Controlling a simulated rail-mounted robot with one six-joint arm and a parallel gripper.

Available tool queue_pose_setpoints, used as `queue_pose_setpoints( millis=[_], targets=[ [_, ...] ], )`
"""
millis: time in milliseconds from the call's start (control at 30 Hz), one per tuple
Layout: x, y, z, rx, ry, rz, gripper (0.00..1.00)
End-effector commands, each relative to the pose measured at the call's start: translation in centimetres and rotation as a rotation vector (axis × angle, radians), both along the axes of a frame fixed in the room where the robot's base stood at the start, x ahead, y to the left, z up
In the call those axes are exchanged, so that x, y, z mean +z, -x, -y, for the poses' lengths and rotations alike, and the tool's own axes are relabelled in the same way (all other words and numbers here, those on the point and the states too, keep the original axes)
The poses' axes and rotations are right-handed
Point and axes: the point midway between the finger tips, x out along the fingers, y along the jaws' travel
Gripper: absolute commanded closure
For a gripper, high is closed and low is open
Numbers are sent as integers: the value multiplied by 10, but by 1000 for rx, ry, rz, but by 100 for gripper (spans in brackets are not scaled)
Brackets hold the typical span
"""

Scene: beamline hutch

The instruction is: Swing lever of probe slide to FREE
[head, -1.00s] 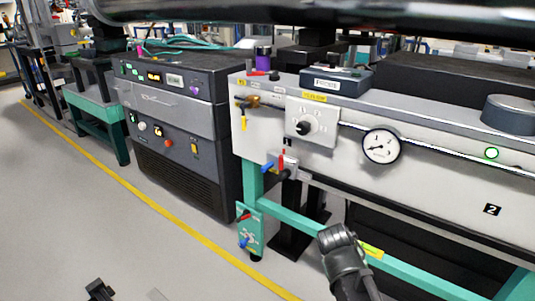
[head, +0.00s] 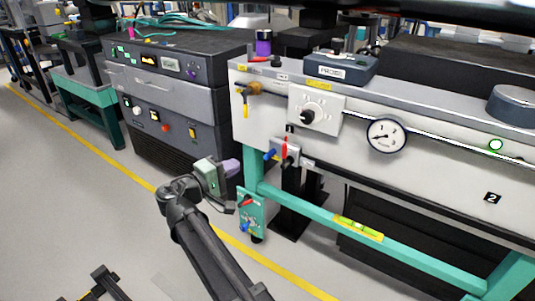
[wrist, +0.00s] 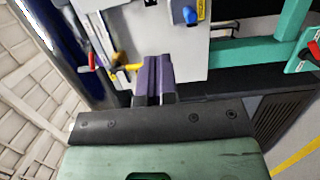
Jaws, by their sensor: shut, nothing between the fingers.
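A dark box labelled PROBE (head: 340,68) sits on top of the white bench. Below it, the bench front carries a yellow-handled valve lever (head: 245,104) and a small block with a red lever (head: 285,148) and a blue handle (head: 270,154). I cannot tell which lever is that of the probe slide, and no FREE mark is readable. My gripper (head: 232,167) is left of the red lever block, its purple fingers shut and empty. In the wrist view the shut fingers (wrist: 154,78) point at the white panel, with a blue handle (wrist: 192,14) beyond and a yellow handle (wrist: 131,68) to the left.
A teal plate (head: 251,214) with red and blue handles hangs on the bench leg, just below my gripper. A round knob (head: 307,117) and a gauge (head: 386,136) are on the panel. A dark instrument cabinet (head: 175,100) stands left.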

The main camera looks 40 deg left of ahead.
Motion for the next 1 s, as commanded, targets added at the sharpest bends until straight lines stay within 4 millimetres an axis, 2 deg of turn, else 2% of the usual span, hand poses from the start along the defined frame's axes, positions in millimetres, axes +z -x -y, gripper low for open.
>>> queue_pose_setpoints(
  millis=[167,567,600,733,1000],
  targets=[
    [0,-18,2,-2,0,-1,100],
    [0,-103,14,-3,0,-2,100],
    [0,-106,24,-3,0,-2,100],
    [0,-117,38,-2,0,-2,100],
    [0,-123,45,0,0,-2,100]
  ],
)
